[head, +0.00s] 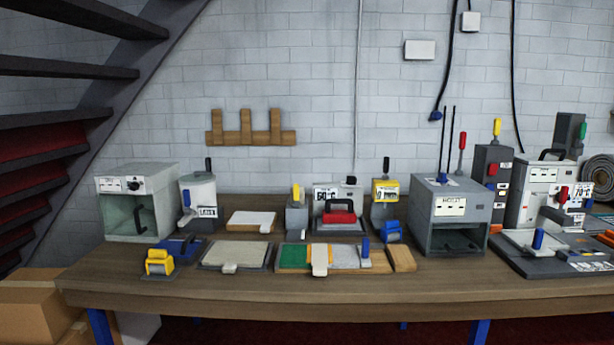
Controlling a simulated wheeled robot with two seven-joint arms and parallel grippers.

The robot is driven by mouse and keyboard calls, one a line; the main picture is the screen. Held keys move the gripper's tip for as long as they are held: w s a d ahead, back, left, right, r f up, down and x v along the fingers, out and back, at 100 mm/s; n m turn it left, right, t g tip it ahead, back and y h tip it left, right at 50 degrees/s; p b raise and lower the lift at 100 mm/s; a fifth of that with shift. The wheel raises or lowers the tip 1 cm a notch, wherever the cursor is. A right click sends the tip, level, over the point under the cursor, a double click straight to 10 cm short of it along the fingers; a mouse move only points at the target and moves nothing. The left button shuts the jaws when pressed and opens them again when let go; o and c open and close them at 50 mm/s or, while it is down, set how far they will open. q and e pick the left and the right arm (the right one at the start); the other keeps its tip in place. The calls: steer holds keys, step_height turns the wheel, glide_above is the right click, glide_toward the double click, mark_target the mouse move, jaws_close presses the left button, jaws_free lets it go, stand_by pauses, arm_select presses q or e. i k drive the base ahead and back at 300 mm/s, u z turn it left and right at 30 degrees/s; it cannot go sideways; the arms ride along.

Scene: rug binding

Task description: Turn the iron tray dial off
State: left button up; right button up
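A red iron (339,217) with a black handle sits at the middle of the workbench. Behind it stands a pale upright panel (326,193) marked with what looks like "60°C", and a small black knob (351,181) shows at its top right. These seem to form the iron tray. Which part is its dial, and how it is set, is too small to tell. Neither of my grippers is in view.
A yellow-handled grey block (297,215) stands left of the iron and a yellow-labelled grey unit (385,198) stands right. Green and grey mats on a board (375,262) lie in front. A grey box machine (449,212) stands farther right. The bench's front strip (330,287) is clear.

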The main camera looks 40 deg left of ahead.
mark_target(351, 179)
steer(key=u, duration=0.95)
steer(key=i, duration=0.85)
steer(key=u, duration=0.9)
